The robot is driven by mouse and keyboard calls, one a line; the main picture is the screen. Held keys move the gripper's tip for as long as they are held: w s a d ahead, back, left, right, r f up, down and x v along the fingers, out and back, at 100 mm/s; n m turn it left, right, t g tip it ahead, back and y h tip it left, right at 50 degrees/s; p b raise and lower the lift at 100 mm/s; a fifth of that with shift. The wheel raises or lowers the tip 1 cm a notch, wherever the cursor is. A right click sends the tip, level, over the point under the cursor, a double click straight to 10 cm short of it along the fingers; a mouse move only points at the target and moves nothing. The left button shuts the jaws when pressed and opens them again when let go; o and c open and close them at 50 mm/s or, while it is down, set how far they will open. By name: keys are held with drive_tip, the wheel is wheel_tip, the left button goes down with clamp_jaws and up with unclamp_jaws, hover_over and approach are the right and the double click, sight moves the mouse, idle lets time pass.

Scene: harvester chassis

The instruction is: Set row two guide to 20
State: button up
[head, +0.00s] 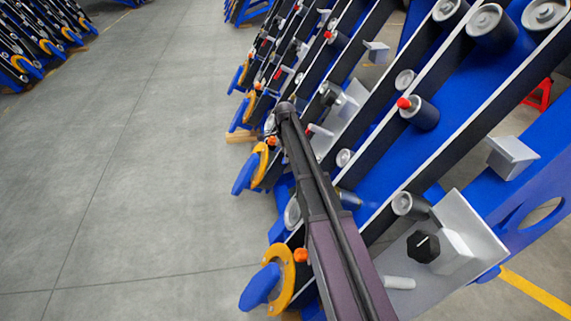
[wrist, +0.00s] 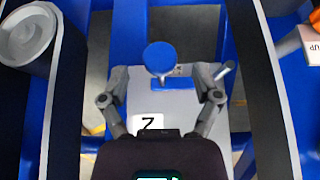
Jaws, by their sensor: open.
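In the wrist view my gripper (wrist: 162,73) is open, with one finger on each side of a round blue knob (wrist: 159,57). The knob stands on a short pale stem above a small blue block (wrist: 174,83). I cannot tell whether the fingers touch anything. A pale plate (wrist: 140,93) lies behind the knob. Its white label (wrist: 151,122) bears a black mark like a 2 or a Z, partly cut off by my gripper's body. No scale or 20 mark is readable. In the head view my arm hides this spot and my gripper cannot be made out.
Dark rails (wrist: 267,90) flank the plate, with a grey cylinder (wrist: 27,35) at upper left. In the head view, sloping rows carry rollers, a red-capped canister (head: 420,113) and a black knob (head: 423,246). Blue and orange row ends (head: 268,288) border clear grey floor (head: 120,150) at left.

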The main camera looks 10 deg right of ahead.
drive_tip(key=shift+f+b, duration=0.8)
drive_tip(key=shift+f, duration=0.3)
